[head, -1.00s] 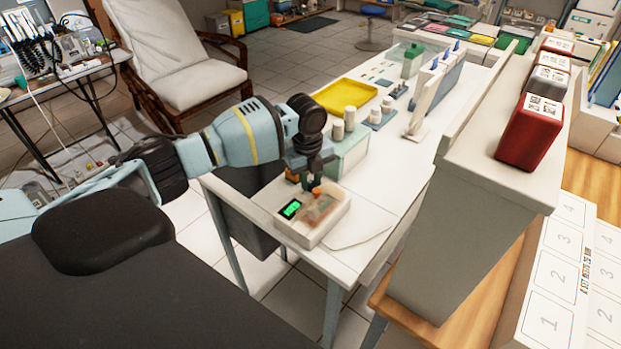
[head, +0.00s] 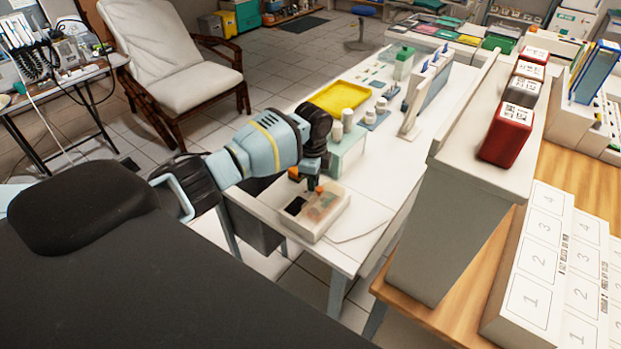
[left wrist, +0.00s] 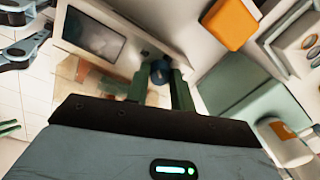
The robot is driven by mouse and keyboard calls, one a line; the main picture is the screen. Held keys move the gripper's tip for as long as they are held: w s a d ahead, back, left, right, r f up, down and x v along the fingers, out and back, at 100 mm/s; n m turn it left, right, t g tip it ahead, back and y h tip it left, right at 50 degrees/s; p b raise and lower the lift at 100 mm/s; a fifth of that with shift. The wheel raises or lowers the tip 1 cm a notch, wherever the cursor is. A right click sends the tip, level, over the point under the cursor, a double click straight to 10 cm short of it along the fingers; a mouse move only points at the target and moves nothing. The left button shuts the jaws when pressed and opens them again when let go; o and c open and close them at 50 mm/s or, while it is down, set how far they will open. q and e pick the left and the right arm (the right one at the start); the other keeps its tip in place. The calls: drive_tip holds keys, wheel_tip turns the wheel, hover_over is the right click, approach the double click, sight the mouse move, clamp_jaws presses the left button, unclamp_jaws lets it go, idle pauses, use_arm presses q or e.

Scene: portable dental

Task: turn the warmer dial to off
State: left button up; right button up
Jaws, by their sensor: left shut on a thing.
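The warmer (head: 335,221) is a pale box near the front end of the white table. Its small display (head: 295,206) is dark in the head view, and the display also looks dark in the left wrist view (left wrist: 93,38). My left gripper (head: 313,186) points down over the warmer. In the left wrist view its green fingers (left wrist: 160,85) are shut on the dial, a small dark blue round knob (left wrist: 160,70) between the tips. The dial's markings are hidden.
A yellow tray (head: 343,96) and white jars lie farther back on the table (head: 412,150). An orange block (left wrist: 231,22) is close to the gripper. A tall grey partition (head: 440,215) with red and dark boxes stands to the right.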

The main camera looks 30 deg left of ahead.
use_arm(q)
drive_tip(key=shift+n, duration=1.2)
use_arm(e)
drive_tip(key=shift+w+d+r, duration=0.1)
drive_tip(key=shift+w+r, duration=0.25)
drive_tip(key=shift+r, duration=0.1)
use_arm(q)
drive_tip(key=o, duration=1)
drive_tip(key=shift+r, duration=0.55)
drive_tip(key=r, duration=0.6)
drive_tip(key=shift+s+d+r, duration=0.15)
drive_tip(key=shift+s+r, duration=0.1)
drive_tip(key=shift+r, duration=0.1)
drive_tip(key=shift+f, duration=0.1)
use_arm(e)
drive_tip(key=shift+s, duration=0.1)
